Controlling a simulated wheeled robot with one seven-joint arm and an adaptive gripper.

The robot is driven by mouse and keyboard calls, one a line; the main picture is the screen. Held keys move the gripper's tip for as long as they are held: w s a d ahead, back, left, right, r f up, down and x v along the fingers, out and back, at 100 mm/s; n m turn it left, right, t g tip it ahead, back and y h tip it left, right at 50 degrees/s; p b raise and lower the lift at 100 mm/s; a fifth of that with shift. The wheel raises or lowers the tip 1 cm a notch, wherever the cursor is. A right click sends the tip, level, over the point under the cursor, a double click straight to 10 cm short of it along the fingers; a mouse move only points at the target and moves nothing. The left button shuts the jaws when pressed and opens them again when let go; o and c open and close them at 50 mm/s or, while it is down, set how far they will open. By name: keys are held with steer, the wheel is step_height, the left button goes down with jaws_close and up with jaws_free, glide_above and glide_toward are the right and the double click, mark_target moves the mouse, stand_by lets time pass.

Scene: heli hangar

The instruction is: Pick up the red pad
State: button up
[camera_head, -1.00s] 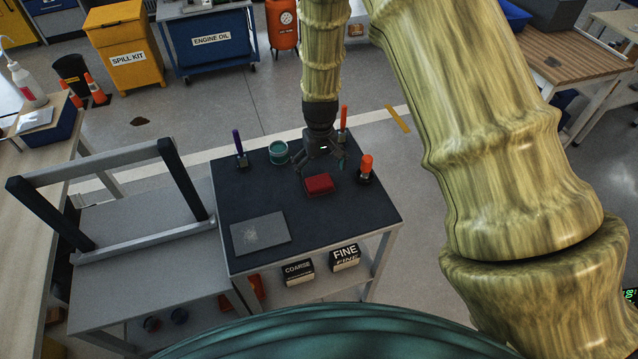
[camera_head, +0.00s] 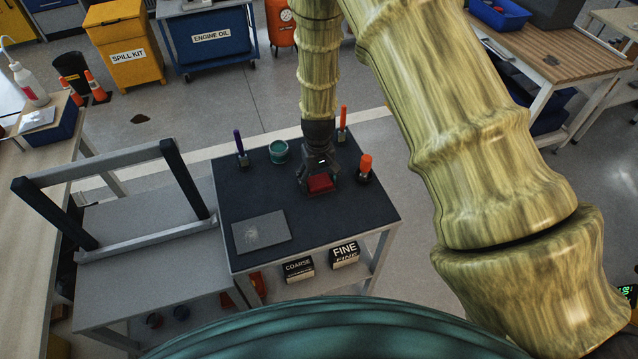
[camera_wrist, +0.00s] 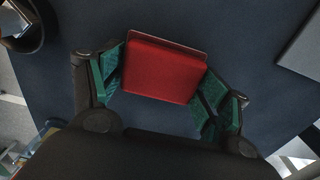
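The red pad (camera_head: 320,184) lies on the dark top of the small table (camera_head: 345,222), near its middle. In the wrist view the red pad (camera_wrist: 163,72) sits between the two teal-faced fingers. My gripper (camera_head: 319,186) points down over the pad. In the wrist view my gripper (camera_wrist: 160,84) has one finger against each side of the pad, with no clear gap at either side. The pad looks level and at table height; I cannot see any space under it.
On the tabletop stand a teal tin (camera_head: 279,152), a purple-handled tool (camera_head: 240,149), an orange-handled tool (camera_head: 343,125) and an orange-capped item (camera_head: 365,168) close right of my gripper. A grey plate (camera_head: 261,232) lies front left. A metal frame (camera_head: 110,200) stands left.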

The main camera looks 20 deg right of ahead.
mark_target(318, 179)
steer(key=c, duration=0.5)
steer(key=shift+c, duration=0.2)
steer(key=shift+r, duration=0.15)
steer(key=shift+r+b, duration=0.45)
steer(key=shift+r, duration=0.15)
steer(key=shift+r+b, duration=0.35)
steer(key=shift+r, duration=0.55)
steer(key=s+a+b, duration=0.1)
steer(key=s, duration=0.4)
steer(key=s+a+r+b, duration=0.1)
steer(key=s, duration=0.4)
steer(key=s+a+b, duration=0.1)
steer(key=s, duration=0.4)
steer(key=shift+s+a+r+b, duration=0.3)
steer(key=shift+a+r+b, duration=0.05)
steer(key=shift+r, duration=0.05)
